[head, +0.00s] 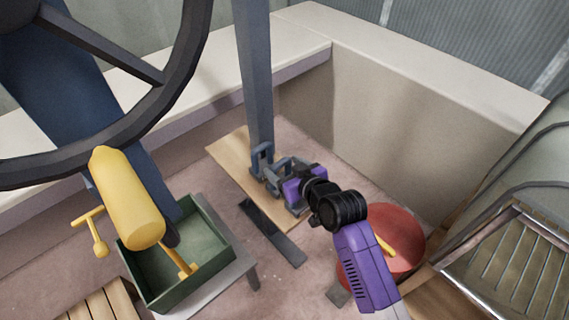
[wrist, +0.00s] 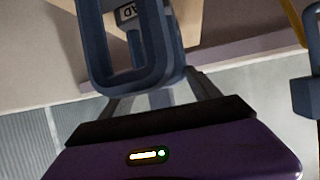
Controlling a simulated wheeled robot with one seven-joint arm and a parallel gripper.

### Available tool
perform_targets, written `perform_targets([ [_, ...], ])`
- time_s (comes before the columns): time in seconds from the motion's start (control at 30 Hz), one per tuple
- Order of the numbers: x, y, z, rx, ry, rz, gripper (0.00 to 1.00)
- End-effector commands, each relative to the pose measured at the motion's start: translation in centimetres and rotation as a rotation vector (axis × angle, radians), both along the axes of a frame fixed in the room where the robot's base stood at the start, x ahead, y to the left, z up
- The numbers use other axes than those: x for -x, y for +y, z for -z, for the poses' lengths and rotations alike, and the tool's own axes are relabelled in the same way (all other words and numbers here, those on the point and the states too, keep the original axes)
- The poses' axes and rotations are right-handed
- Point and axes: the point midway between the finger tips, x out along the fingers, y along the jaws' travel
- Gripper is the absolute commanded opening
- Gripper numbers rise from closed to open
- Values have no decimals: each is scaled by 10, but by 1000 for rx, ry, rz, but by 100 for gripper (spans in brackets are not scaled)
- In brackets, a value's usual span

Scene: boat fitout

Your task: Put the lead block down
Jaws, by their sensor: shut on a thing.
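My purple gripper (head: 272,172), with blue-grey fingers, reaches over the floor in the middle of the head view. A blue-grey finger loop covers much of the block there. In the head view the block is hard to tell from the fingers. It appears over or near a pale wooden board (head: 228,152); whether it touches the board cannot be told.
A dark flat bar (head: 272,232) lies beside the board. A green tray (head: 195,285) with yellow tools stands at the lower left. A red round thing (head: 400,235) is right of my arm. A grey post (head: 254,70) rises behind the gripper, and a steering wheel (head: 150,130) hangs at upper left.

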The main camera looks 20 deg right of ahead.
Motion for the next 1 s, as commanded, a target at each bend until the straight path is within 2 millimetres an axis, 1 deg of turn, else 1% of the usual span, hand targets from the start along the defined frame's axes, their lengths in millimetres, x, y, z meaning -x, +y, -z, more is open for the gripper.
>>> perform_targets([
  [0.03, -2, 0, -7, -1, -13, 1, 0],
  [0.3, -2, 0, -3, -1, -12, 1, 0],
  [0.33, 0, 0, 3, 0, 0, 0, 73],
  [0.43, 0, 0, 2, 0, 0, 0, 93],
  [0.7, 0, 0, 2, 0, 1, 0, 93],
  [0.83, 1, 0, -2, 0, 1, 0, 93],
  [0.97, 16, -2, -8, 0, 2, 0, 93],
  [1.0, 23, -3, -11, 1, 1, 1, 93],
])
